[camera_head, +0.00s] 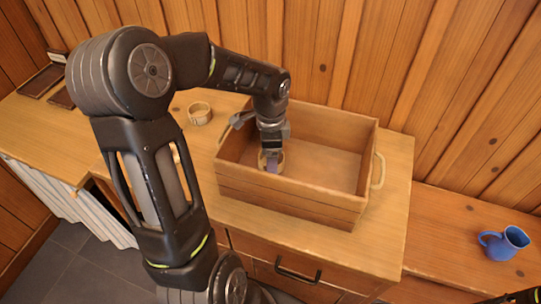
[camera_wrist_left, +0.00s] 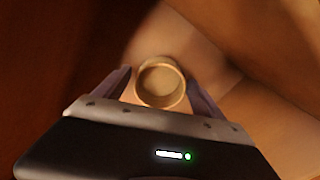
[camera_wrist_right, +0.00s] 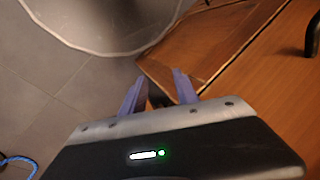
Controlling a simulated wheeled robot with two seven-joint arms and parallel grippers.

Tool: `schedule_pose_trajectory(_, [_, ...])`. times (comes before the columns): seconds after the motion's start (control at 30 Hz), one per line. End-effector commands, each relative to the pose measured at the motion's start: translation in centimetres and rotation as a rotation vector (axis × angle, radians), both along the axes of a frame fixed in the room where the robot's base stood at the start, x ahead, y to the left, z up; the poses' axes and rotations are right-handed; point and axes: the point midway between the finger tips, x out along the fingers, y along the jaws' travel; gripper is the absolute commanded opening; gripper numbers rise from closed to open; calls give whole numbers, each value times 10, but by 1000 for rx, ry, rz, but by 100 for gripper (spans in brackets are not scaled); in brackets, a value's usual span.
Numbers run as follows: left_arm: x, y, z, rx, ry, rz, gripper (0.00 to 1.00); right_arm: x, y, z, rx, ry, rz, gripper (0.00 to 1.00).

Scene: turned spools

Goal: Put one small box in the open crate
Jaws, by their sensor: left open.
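The open wooden crate (camera_head: 290,198) stands on the counter. My left gripper (camera_head: 271,163) reaches down inside its left part. In the left wrist view the left gripper (camera_wrist_left: 160,78) is open, with a finger on each side of a small round light-wood box (camera_wrist_left: 160,83). That box is partly hidden by the gripper in the head view (camera_head: 262,161). Whether it rests on the crate floor I cannot tell. Another small round box (camera_head: 199,113) stands on the counter left of the crate. My right gripper (camera_wrist_right: 158,78) is open and empty, away from the crate.
The crate has a handle (camera_head: 378,171) at its right end. Dark flat trays (camera_head: 42,80) lie at the far left. My left arm hides part of the counter. A plank wall stands behind the crate.

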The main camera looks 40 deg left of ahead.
Motion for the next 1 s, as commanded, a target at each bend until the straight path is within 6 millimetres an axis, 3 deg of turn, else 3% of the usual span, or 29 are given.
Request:
schedule_pose_trajectory(0.37, [1,0,9,1,-1,0,80,0,0,2,0,0,0,36])
schedule_pose_trajectory(0.57, [1,1,39,3,-6,2,80,0,0,0,0,0,0,36])
schedule_pose_trajectory(0.8, [2,0,90,1,-6,1,80,0,0,-3,0,0,0,36])
schedule_pose_trajectory(1.0, [1,0,117,0,-3,0,80,0,0,-4,0,0,0,36])
